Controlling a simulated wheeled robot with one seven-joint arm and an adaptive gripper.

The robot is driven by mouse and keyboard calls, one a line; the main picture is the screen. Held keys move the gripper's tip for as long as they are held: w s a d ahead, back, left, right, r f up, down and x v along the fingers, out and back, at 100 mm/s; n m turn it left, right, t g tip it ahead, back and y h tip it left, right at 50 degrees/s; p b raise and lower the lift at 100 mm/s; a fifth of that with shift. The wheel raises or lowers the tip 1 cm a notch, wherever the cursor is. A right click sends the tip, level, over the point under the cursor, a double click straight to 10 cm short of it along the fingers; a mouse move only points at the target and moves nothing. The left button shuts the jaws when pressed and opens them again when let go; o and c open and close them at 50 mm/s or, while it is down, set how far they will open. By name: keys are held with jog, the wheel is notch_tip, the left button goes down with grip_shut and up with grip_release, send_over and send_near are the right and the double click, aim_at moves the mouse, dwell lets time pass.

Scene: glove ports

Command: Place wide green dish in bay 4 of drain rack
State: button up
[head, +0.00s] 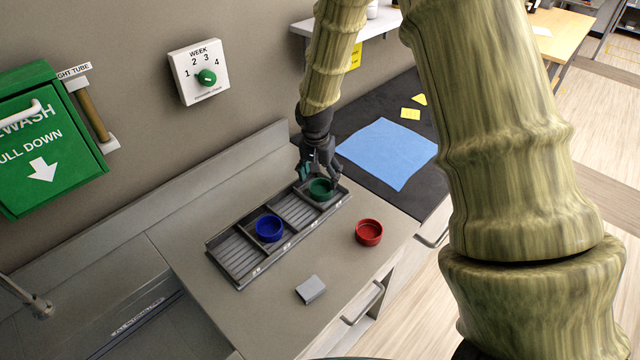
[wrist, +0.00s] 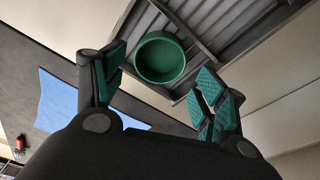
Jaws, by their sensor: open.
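The green dish (head: 321,188) sits upright in the far-right end bay of the grey drain rack (head: 240,284). In the wrist view the dish (wrist: 160,58) rests on the ribbed rack floor, its open top facing the camera. My gripper (head: 318,178) is just above the dish at the rack's far end. In the wrist view its green-padded fingers (wrist: 160,85) are spread wide, with the dish beyond and between them and visible gaps on both sides. The gripper is empty. The bay labels on the rack's front edge are too small to read.
A blue dish (head: 269,228) sits in the rack's second bay from the left. A red dish (head: 369,232) and a small grey block (head: 310,289) stand on the counter in front. A blue cloth (head: 388,153) lies on the dark surface to the right. The wall is close behind.

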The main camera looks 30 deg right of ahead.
notch_tip(320, 180, up, 8)
jog(key=b, duration=0.2)
jog(key=shift+s+a+f, duration=0.25)
jog(key=shift+s+a, duration=0.1)
jog(key=shift+a, duration=0.05)
